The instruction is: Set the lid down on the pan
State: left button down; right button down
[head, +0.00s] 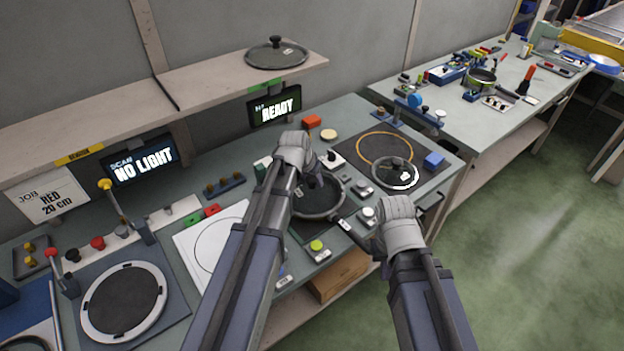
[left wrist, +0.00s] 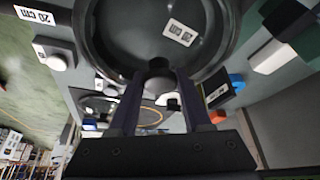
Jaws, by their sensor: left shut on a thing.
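My left gripper (head: 314,181) is shut on the dark round knob (left wrist: 158,66) of a lid. The lid (left wrist: 140,35) is dark and grey-rimmed with a white printed label, and fills the top of the left wrist view. In the head view the lid is largely behind my left wrist, at the round dark pan (head: 318,209) on the bench. Whether the lid touches the pan's rim all round I cannot tell. The pan's dark handle (head: 352,233) points toward the lower right. My right gripper (head: 374,246) is near the handle's end; its fingers are mostly hidden.
Another lid (head: 396,173) lies on the dark mat right of the pan, beside an orange ring (head: 384,149). A further lid (head: 276,54) sits on the shelf. Small knobs and blocks surround the pan.

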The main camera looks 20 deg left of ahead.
pick_arm(q)
jog(key=shift+c, duration=1.4)
grip_release()
jog(key=shift+r, duration=0.1)
jog(key=p+v, duration=0.7)
jog(key=shift+s+r, duration=0.2)
jog(key=shift+r, duration=0.1)
